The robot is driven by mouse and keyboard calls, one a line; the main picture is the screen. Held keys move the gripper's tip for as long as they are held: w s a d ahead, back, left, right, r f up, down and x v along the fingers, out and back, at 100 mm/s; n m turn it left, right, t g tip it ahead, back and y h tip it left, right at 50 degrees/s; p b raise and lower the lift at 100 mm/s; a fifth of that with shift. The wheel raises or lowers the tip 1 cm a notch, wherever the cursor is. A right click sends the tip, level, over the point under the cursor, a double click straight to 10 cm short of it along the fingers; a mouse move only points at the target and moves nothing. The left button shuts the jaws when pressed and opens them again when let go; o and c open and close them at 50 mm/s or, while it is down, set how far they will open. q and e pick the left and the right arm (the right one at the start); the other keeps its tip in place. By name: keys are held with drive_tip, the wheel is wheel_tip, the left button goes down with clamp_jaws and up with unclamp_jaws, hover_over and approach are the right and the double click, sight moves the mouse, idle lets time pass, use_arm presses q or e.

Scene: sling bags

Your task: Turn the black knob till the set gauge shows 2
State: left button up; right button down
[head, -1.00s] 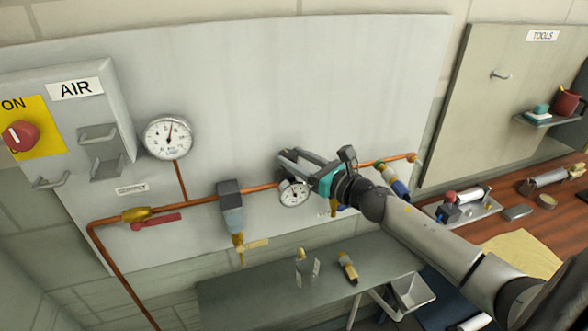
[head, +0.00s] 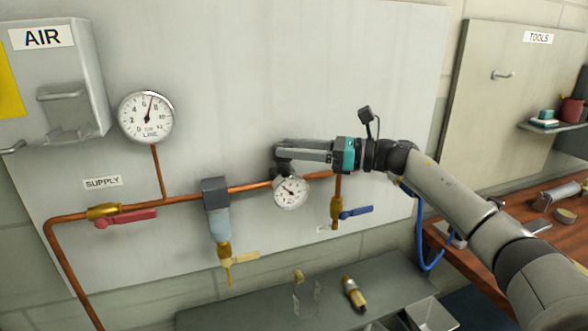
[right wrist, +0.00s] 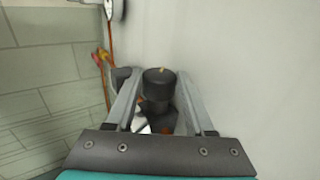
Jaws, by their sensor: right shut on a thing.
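The black knob (head: 283,166) sits on the regulator just above the small white set gauge (head: 291,193), on the copper pipe. My right gripper (head: 284,152) reaches in from the right and is shut on the knob. In the right wrist view the round black knob top (right wrist: 160,77), with a small yellow mark at its edge, sits between the two fingers (right wrist: 157,90). The gauge's dark needle points to the upper left; its numbers are too small to read. My left gripper is not in view.
The large line gauge (head: 147,116) reads between 6 and 8. A red-handled supply valve (head: 125,218), a filter (head: 217,207) and a blue-handled valve (head: 350,212) sit along the pipe. A grey bench (head: 250,309) lies below.

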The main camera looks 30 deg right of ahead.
drive_tip(key=shift+w+d+n+g+y+b, duration=0.15)
drive_tip(key=shift+w+n+g+y+b, duration=0.05)
drive_tip(key=shift+n+g+y+b, duration=0.7)
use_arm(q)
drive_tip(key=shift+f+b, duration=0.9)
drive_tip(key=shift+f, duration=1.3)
use_arm(e)
drive_tip(key=shift+w+d+n+g+y, duration=0.1)
drive_tip(key=shift+n+g+y, duration=0.35)
drive_tip(key=shift+g, duration=0.15)
drive_tip(key=shift+w+d+n+g+y, duration=0.1)
drive_tip(key=shift+n+g+y, duration=0.3)
drive_tip(key=shift+g, duration=0.2)
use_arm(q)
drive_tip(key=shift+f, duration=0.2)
use_arm(e)
drive_tip(key=shift+a+r+n+g+y, duration=0.1)
drive_tip(key=shift+n+g+y, duration=0.2)
drive_tip(key=shift+g, duration=0.3)
drive_tip(key=shift+c, duration=1.3)
unclamp_jaws()
drive_tip(key=shift+s, duration=0.15)
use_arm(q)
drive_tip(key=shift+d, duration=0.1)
